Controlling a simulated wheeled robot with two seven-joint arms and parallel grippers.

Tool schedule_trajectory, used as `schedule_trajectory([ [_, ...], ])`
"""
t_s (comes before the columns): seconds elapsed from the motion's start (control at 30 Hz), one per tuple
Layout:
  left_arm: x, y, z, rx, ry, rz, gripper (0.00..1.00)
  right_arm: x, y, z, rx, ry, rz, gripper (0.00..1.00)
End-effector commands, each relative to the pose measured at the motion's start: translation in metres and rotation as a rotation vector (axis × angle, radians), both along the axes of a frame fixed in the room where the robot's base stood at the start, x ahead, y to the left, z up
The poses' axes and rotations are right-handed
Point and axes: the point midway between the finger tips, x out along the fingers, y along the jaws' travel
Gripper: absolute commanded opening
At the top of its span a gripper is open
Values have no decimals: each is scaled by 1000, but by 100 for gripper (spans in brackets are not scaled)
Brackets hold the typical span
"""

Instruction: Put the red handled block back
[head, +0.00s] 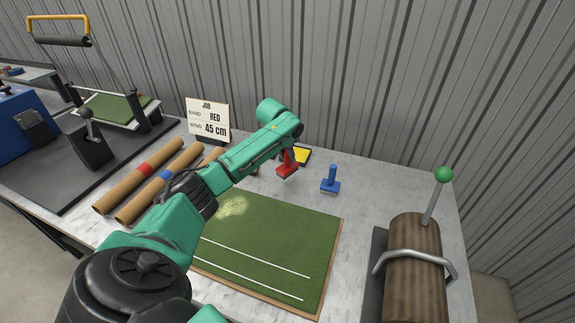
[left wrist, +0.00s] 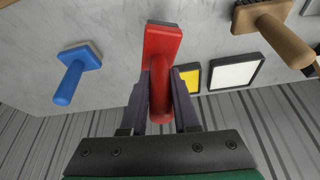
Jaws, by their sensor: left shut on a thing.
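The red handled block (head: 287,168) is at the back of the table, above the turf mat in the picture. My left gripper (head: 289,152) is shut on its handle. In the left wrist view the red block (left wrist: 162,42) points away from me, with its handle between both fingers (left wrist: 161,85). I cannot tell whether its base touches the table. A yellow pad in a dark frame (head: 302,155) lies just behind it, partly hidden; it also shows in the left wrist view (left wrist: 191,78). My right gripper is not in view.
A blue handled block (head: 330,181) stands to the right. A tan handled block (left wrist: 272,22) and a white pad (left wrist: 234,73) show in the left wrist view. The green turf (head: 285,235), brown rolls (head: 150,180), job sign (head: 208,118) and clamped log (head: 413,275) surround the work area.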

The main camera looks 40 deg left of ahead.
Motion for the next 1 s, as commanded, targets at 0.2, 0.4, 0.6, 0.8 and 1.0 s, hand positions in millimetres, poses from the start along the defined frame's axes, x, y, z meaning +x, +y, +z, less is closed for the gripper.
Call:
schedule_trajectory([
  [0.2, 0, -1, -38, -1, -1, 1, 0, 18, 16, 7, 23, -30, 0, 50],
  [0.4, 1, 0, -47, 2, -5, 0, 0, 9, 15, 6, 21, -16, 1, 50],
  [0.6, 0, 0, -49, 1, -2, 0, 44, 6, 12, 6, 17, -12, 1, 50],
  [0.8, 0, 0, -49, 1, -2, 0, 59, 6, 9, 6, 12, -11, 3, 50],
  [1.0, 0, 0, -46, 2, -3, 0, 59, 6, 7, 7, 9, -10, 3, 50],
])
